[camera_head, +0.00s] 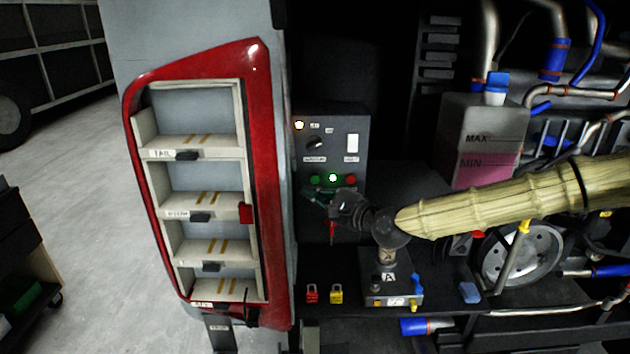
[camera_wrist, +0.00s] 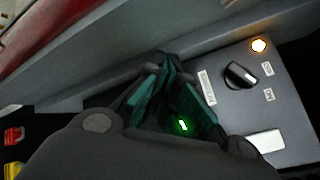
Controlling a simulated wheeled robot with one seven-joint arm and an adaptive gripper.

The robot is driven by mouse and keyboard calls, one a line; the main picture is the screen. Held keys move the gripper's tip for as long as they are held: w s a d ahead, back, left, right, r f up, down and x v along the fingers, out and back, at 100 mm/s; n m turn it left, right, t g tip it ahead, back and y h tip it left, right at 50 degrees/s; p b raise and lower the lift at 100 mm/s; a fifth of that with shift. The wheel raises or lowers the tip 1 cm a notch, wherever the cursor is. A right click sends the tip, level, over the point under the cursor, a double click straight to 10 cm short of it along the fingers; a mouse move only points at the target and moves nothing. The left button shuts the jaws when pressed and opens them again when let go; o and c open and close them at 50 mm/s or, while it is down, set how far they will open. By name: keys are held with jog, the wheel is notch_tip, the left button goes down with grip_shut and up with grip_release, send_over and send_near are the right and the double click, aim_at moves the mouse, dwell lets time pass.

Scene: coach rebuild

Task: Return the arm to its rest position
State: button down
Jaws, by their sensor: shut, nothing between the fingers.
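My gripper (camera_head: 316,196) is in front of the lower part of a dark grey control panel (camera_head: 345,140), beside its buttons. It is shut and empty. My arm reaches in from the right in a ribbed, pale yellow sleeve. In the wrist view my gripper (camera_wrist: 168,65) shows teal finger pads angled together, with a green lit button (camera_wrist: 182,125) seen behind them. The green light (camera_head: 333,178) also shows in the head view, just above my gripper. I cannot tell whether the fingers touch the panel.
A red-framed rack (camera_head: 262,150) with several shelves stands left of the panel. A red padlock (camera_head: 312,293) and a yellow padlock (camera_head: 336,293) lie below. A metal box marked A (camera_head: 390,290) is under my arm. A pink-filled tank (camera_head: 482,135) and pipes crowd the right. Open floor (camera_head: 75,160) lies left.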

jog(key=s+f+n+g+h, duration=0.2)
jog(key=s+f, duration=0.5)
jog(key=f, duration=0.5)
jog(key=s+f+n+g+h, duration=0.1)
jog(key=s+f+n+g, duration=0.15)
jog(key=s+f, duration=0.65)
jog(key=s+f+n+g+h, duration=0.2)
jog(key=s+f, duration=0.3)
jog(key=f, duration=0.9)
jog(key=s+d+f+n+g+h, duration=0.1)
jog(key=s+d+f+n+h, duration=0.1)
jog(key=s+d+f, duration=0.4)
jog(key=s+d+f+n+g+h, duration=0.1)
jog(key=s+d+f+n+g, duration=0.2)
jog(key=s, duration=0.5)
jog(key=s+d+f+n+h, duration=0.2)
jog(key=s+d, duration=0.5)
jog(key=s+d+f+n+g+h, duration=0.1)
jog(key=s+d+f+n+h, duration=0.1)
jog(key=s+d, duration=0.5)
jog(key=shift+s+f+n+b, duration=0.2)
jog(key=shift+f+n+b, duration=0.1)
jog(key=shift+f+n, duration=0.2)
jog(key=shift+a+g, duration=0.1)
jog(key=shift+g, duration=0.15)
